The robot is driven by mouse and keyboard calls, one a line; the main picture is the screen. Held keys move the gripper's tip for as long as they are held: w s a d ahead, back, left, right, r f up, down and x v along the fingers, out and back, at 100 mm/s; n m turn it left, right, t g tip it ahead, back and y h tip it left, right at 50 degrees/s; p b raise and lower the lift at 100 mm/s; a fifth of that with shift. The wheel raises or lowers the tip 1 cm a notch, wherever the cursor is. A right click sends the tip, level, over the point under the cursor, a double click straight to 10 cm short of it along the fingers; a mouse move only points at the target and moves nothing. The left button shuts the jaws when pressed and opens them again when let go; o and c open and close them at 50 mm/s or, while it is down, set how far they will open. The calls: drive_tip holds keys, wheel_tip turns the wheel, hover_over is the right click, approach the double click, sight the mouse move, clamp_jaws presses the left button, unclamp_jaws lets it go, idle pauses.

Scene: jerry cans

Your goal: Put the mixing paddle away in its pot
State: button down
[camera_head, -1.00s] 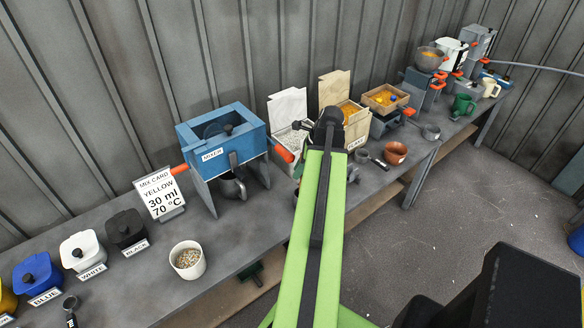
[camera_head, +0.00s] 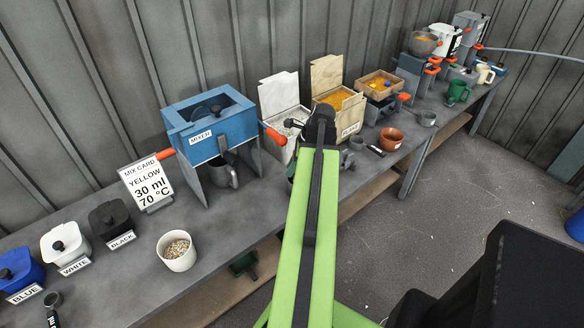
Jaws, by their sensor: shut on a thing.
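My gripper (camera_head: 321,120) is at the far end of my green arm, over the front of the bench by the open bins. It is seen from behind, and its fingertips are hidden. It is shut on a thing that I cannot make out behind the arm. I cannot pick out the mixing paddle anywhere in view. A white pot (camera_head: 176,262) with speckled grains stands at the bench's front edge, left of the arm. A terracotta pot (camera_head: 391,139) stands right of the gripper. I cannot tell which pot is the paddle's.
The blue mixer (camera_head: 235,126) stands left of the gripper, a metal jug (camera_head: 222,174) beneath it. A mix card (camera_head: 148,184) and lidded tubs (camera_head: 109,219) stand further left.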

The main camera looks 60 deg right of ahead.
drive_tip(key=shift+f+b, duration=0.65)
drive_tip(key=c, duration=1.1)
unclamp_jaws()
drive_tip(key=shift+c, duration=0.2)
drive_tip(key=shift+r, duration=0.1)
drive_tip(key=p+v, duration=1.6)
drive_tip(key=v, duration=0.1)
drive_tip(key=shift+s+r, duration=0.1)
drive_tip(key=shift+s, duration=0.05)
